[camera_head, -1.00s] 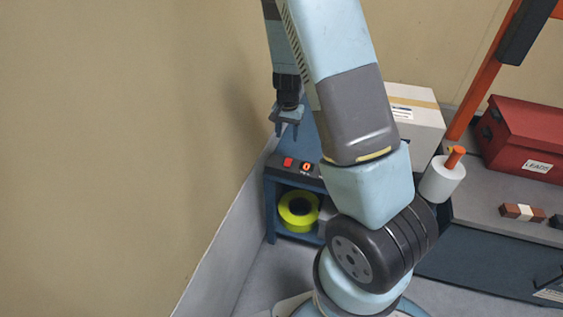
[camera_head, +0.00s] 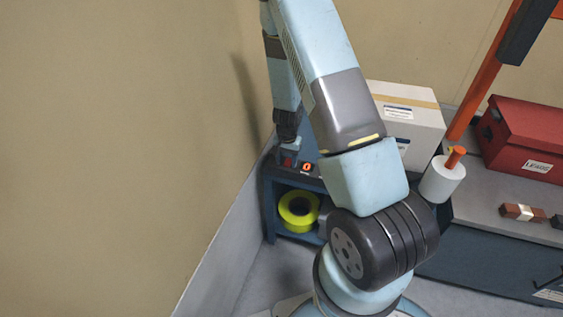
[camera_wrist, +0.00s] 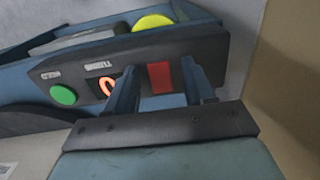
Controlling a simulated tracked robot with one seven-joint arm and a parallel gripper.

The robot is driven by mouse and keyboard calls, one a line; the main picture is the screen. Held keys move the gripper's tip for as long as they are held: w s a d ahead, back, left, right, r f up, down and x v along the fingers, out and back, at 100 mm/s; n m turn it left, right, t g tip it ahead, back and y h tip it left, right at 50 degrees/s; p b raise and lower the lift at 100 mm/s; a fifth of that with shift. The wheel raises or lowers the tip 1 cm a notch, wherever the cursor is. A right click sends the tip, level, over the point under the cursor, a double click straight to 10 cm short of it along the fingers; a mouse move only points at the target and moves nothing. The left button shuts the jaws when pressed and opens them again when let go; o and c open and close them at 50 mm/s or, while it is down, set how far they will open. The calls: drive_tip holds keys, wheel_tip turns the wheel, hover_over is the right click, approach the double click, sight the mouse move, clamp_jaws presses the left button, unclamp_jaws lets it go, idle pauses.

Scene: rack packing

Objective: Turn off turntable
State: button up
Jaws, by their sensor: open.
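The turntable control panel (camera_wrist: 130,62) is a dark strip on the blue unit (camera_head: 268,205). In the wrist view it carries a green round button (camera_wrist: 63,95), a lit orange ring-shaped mark (camera_wrist: 106,86) and a red rectangular button (camera_wrist: 161,77). The red button also shows in the head view (camera_head: 288,162), partly covered by my gripper. My gripper (camera_wrist: 159,68) is open and empty, its two fingers either side of the red button in the wrist view. I cannot tell whether the fingertips touch the panel. The turntable itself is not clearly seen.
A yellow-green roll (camera_head: 299,210) sits on the shelf below the panel. The wall is close on the left.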

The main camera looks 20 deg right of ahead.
drive_tip(key=shift+f, duration=0.25)
drive_tip(key=shift+c, duration=0.5)
